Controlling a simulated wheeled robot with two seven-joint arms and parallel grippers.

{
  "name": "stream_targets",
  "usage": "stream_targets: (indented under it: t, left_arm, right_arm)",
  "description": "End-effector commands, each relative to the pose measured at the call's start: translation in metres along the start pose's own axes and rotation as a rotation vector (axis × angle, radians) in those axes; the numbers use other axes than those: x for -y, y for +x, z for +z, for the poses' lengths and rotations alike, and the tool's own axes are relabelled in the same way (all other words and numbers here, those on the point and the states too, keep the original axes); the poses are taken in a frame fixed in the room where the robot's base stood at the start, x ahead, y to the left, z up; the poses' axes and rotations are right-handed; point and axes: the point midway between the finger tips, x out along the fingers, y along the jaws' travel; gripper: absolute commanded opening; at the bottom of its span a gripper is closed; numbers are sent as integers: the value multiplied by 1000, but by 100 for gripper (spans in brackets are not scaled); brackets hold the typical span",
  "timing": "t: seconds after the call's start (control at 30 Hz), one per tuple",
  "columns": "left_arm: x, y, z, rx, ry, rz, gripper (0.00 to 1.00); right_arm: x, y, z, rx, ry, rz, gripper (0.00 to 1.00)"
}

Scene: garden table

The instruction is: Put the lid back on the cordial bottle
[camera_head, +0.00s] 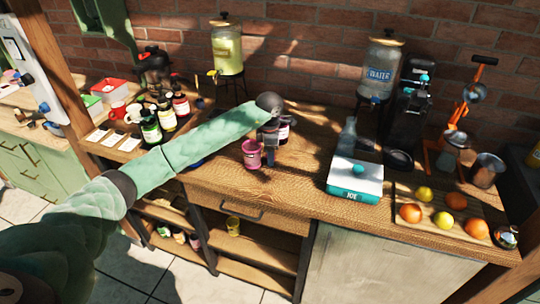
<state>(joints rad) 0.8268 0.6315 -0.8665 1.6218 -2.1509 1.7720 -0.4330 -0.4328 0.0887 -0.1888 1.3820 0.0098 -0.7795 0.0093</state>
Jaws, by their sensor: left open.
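My left arm reaches in from the left, and its gripper (269,148) points down over the wooden counter (315,140). The gripper is open, with its fingers small and partly in shadow. A dark bottle with a pale label (284,131) stands right beside and behind the gripper, mostly hidden by it. I cannot tell whether the fingers touch it, or whether its top is covered. A pink cup (251,154) stands just left of the gripper. I cannot make out a separate lid. My right gripper is not in view.
Several syrup bottles (151,130) stand at the left. A drink dispenser (227,48) and a water dispenser (381,68) stand at the back. An ice box (354,182), a clear bottle (347,138) and a fruit board (457,215) are at the right. The front counter near the drawer is clear.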

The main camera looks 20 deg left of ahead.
Motion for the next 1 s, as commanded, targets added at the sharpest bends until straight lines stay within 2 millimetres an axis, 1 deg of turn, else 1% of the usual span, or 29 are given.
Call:
stream_targets:
  t: [0.37, 0.47, 0.6, 0.67, 0.7, 1.0]
  left_arm:
    - [0, 2, 0, 0, 0, 0, 57]
    - [0, 2, 0, 0, 0, 0, 40]
    - [0, 2, 0, 0, 0, 0, 12]
    - [0, 2, 0, 0, 0, 0, 10]
    - [0, 2, 0, 0, 0, 0, 7]
    - [0, -1, 0, 1, 0, 1, 7]
  right_arm:
    - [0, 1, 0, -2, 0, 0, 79]
    - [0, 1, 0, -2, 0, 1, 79]
    - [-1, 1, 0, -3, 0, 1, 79]
    - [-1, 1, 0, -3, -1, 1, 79]
    - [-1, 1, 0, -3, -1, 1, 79]
    - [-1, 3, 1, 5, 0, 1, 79]
